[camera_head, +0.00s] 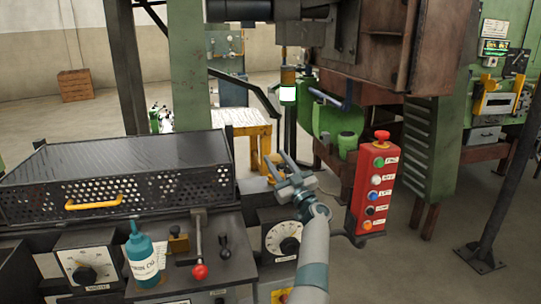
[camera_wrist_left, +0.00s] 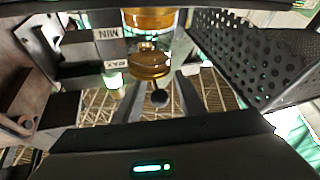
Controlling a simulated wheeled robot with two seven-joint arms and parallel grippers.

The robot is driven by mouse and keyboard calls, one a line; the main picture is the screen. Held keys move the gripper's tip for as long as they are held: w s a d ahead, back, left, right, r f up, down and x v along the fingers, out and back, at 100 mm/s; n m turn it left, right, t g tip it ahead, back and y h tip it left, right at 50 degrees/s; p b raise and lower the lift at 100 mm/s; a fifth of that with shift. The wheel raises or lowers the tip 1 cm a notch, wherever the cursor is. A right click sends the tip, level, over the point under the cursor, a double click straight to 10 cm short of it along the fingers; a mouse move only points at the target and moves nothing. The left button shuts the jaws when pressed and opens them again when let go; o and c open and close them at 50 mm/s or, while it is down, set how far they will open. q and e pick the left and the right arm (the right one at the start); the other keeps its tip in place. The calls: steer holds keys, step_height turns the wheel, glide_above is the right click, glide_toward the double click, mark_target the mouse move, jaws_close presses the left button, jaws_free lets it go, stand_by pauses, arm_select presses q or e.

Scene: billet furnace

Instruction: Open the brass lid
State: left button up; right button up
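In the left wrist view a round brass piece (camera_wrist_left: 148,66), which looks like the lid, sits just beyond my fingers. A dark ball knob (camera_wrist_left: 160,97) shows below it, and a second brass part (camera_wrist_left: 148,18) lies above it at the picture's top. My left gripper (camera_wrist_left: 160,100) is open, its two fingers apart on either side of the knob; I cannot tell whether they touch anything. In the head view my left gripper (camera_head: 278,161) is beside the console's right end, with a small brass-yellow patch partly hidden behind it. My right gripper is not in view.
A perforated black cover (camera_head: 120,165) with a yellow handle stands left of the gripper. A red button box (camera_head: 371,187) stands close on the right. A teal oil bottle (camera_head: 142,258) and a red-knobbed lever (camera_head: 199,245) are on the console. MIN and MAX labels show in the wrist view.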

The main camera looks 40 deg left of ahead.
arm_select(q)
steer(key=shift+w+a+r, duration=0.2)
steer(key=shift+a+r, duration=0.05)
steer(key=shift+a, duration=0.15)
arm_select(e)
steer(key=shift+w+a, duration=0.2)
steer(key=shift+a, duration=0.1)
arm_select(q)
steer(key=shift+c, duration=0.6)
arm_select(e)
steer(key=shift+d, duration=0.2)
arm_select(q)
jaws_close()
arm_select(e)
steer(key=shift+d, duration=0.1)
arm_select(q)
steer(key=shift+r, duration=0.1)
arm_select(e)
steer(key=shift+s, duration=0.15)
